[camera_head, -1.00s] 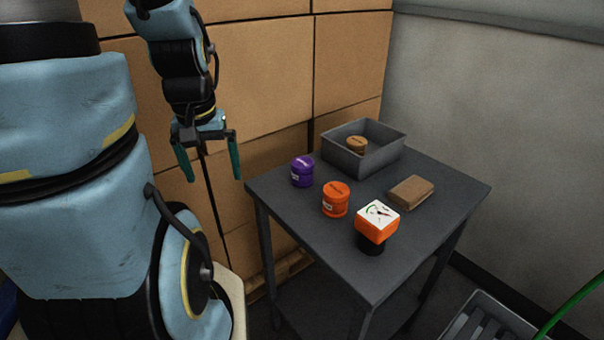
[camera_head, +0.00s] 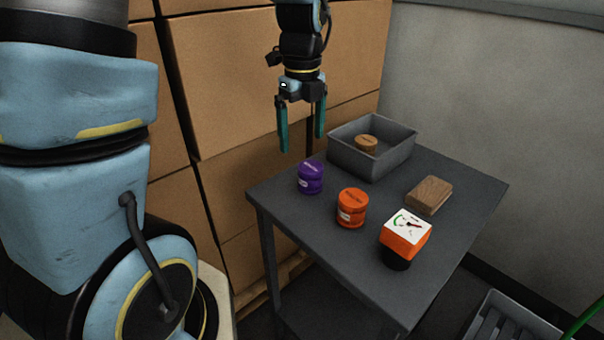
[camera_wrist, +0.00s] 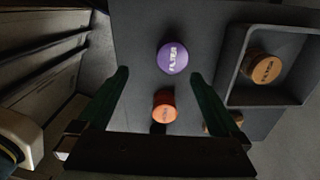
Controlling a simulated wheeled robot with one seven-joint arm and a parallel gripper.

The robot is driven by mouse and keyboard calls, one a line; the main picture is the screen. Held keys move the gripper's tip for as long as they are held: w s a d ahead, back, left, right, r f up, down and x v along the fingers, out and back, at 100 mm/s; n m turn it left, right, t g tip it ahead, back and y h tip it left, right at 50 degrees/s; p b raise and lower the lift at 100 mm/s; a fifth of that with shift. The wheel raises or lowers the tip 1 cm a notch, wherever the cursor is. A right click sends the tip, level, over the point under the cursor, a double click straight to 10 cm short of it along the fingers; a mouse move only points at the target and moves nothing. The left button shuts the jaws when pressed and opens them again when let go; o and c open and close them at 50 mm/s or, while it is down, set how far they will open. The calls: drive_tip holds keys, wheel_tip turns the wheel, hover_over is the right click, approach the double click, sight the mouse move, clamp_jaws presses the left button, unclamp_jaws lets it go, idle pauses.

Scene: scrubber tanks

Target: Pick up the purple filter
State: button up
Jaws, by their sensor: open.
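The purple filter (camera_head: 310,177) stands upright near the left corner of the grey table, left of the orange filter (camera_head: 352,208). My gripper (camera_head: 301,145) is open and empty, pointing down in the air above the purple filter. In the wrist view, the round lid of the purple filter (camera_wrist: 173,58) lies ahead of and between my open fingers (camera_wrist: 158,80), with clear space on both sides. The orange filter (camera_wrist: 164,106) also shows between the fingers there, nearer the palm.
A grey bin (camera_head: 372,146) holding a brown filter (camera_head: 366,144) stands at the table's back. A brown block (camera_head: 429,195) and an orange gauge with a white face (camera_head: 405,236) stand to the right. Stacked cardboard boxes (camera_head: 235,75) rise behind the table (camera_head: 330,262).

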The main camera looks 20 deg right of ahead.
sight(311, 166)
drive_tip(key=shift+d+m, duration=0.85)
drive_tip(key=shift+m, duration=0.35)
drive_tip(key=shift+f, duration=0.3)
wheel_tip(311, 166, down, 5)
drive_tip(key=shift+w+r+p, duration=0.1)
drive_tip(key=shift+p, duration=0.35)
drive_tip(key=shift+w+d+f+p, duration=0.15)
drive_tip(key=shift+f+p, duration=0.35)
drive_tip(key=shift+f, duration=0.85)
drive_tip(key=shift+w+d+f+p, duration=0.15)
drive_tip(key=shift+f+p, duration=0.3)
drive_tip(key=shift+f, duration=0.9)
drive_tip(key=c, duration=1.3)
